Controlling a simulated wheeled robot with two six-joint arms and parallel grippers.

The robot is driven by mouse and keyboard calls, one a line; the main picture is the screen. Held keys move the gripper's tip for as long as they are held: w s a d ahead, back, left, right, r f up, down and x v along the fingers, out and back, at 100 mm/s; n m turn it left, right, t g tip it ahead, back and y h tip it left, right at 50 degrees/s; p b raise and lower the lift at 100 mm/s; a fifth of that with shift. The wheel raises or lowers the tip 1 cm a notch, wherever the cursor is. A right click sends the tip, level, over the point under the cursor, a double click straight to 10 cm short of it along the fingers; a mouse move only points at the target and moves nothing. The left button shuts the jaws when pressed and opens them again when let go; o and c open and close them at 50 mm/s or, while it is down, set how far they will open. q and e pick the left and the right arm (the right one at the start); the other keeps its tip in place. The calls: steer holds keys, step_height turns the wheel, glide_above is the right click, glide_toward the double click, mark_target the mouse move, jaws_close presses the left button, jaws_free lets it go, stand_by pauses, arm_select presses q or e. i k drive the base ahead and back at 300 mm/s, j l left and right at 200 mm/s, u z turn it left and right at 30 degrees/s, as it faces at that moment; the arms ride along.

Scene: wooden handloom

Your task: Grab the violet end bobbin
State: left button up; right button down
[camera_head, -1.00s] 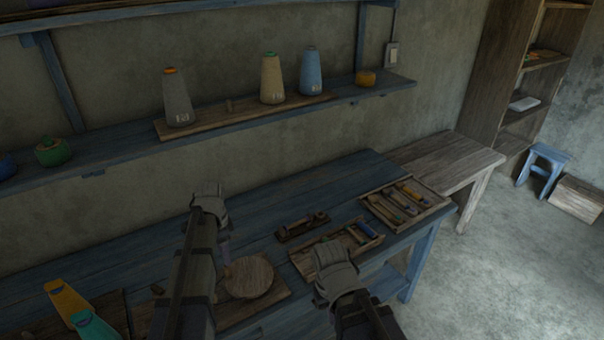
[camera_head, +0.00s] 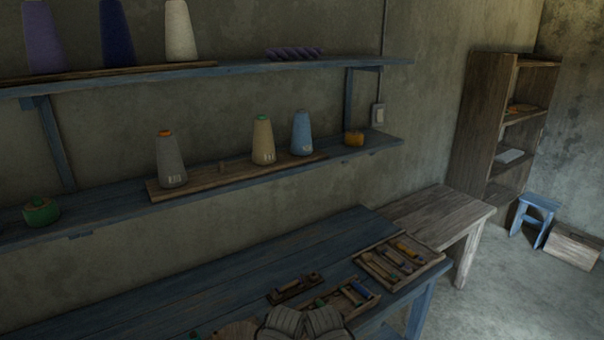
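A violet cone-shaped bobbin (camera_head: 43,40) stands upright at the left end of the row on the upper shelf, its top cut by the picture edge. Beside it stand a dark blue cone (camera_head: 117,36) and a cream cone (camera_head: 181,32). Two grey gripper shapes show side by side at the bottom edge, which look like my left gripper (camera_head: 285,322) and my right gripper (camera_head: 325,322). They are low over the workbench, far from the violet cone. Their fingertips are not clear, so I cannot tell whether they are open or shut.
The lower shelf (camera_head: 110,212) holds grey, tan and light blue cones, a green pot (camera_head: 41,211) and an orange pot (camera_head: 354,139). The blue workbench (camera_head: 200,290) carries trays of small tools (camera_head: 402,262). A twisted violet skein (camera_head: 294,54) lies on the upper shelf. The bench's left part is clear.

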mark_target(278, 289)
steer(key=i+l, duration=0.3)
steer(key=i+l+u, duration=0.15)
steer(key=i+l, duration=0.4)
steer(key=l, duration=0.25)
steer(key=i+l+u, duration=0.1)
steer(key=i+l, duration=0.2)
steer(key=l, duration=0.1)
